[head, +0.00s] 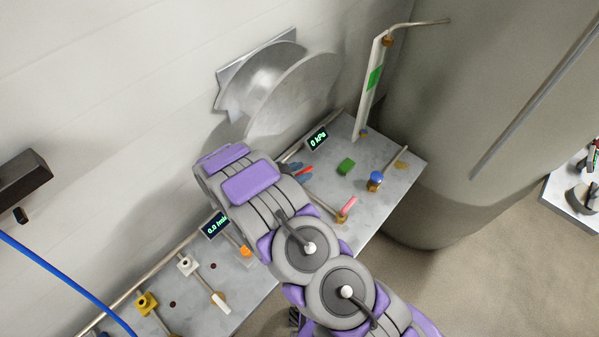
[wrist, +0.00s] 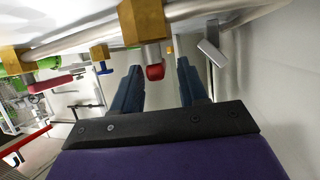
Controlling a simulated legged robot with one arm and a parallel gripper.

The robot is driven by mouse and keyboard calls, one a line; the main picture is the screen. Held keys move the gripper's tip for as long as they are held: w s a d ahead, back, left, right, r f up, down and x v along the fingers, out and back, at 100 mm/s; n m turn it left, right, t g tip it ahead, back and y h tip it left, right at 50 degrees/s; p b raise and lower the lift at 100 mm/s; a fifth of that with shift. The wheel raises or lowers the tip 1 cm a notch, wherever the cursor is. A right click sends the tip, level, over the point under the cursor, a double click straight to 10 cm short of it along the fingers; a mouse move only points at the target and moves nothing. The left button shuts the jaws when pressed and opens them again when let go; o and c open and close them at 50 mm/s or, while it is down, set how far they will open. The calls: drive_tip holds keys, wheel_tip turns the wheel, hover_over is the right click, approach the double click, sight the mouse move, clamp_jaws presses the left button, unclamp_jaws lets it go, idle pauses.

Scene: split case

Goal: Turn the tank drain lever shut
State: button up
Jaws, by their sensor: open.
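No label in either view marks which fitting is the tank drain lever. The large grey tank (head: 440,130) stands at the right in the head view. In the wrist view my gripper (wrist: 164,76) is open, its two dark blue fingers apart. A brass valve body (wrist: 143,20) with a red-tipped stem (wrist: 155,71) shows between and beyond the fingers; contact cannot be told. A flat grey lever (wrist: 212,45) hangs from the pipe right of the fingers. In the head view my arm hides most of the gripper; a small red piece (head: 304,171) shows beside the arm.
A display (head: 317,138) reads 0 kPa. A blue hose (head: 60,275) crosses the lower left.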

clamp_jaws()
idle(0.4)
drive_tip(key=shift+n+t+y+p, duration=0.35)
drive_tip(key=shift+n+t+y, duration=0.15)
drive_tip(key=shift+n, duration=0.1)
drive_tip(key=shift+w+a+n+t+y, duration=0.1)
drive_tip(key=shift+w+n+t+y, duration=0.1)
drive_tip(key=shift+n+t+y, duration=0.5)
unclamp_jaws()
drive_tip(key=shift+a, duration=0.1)
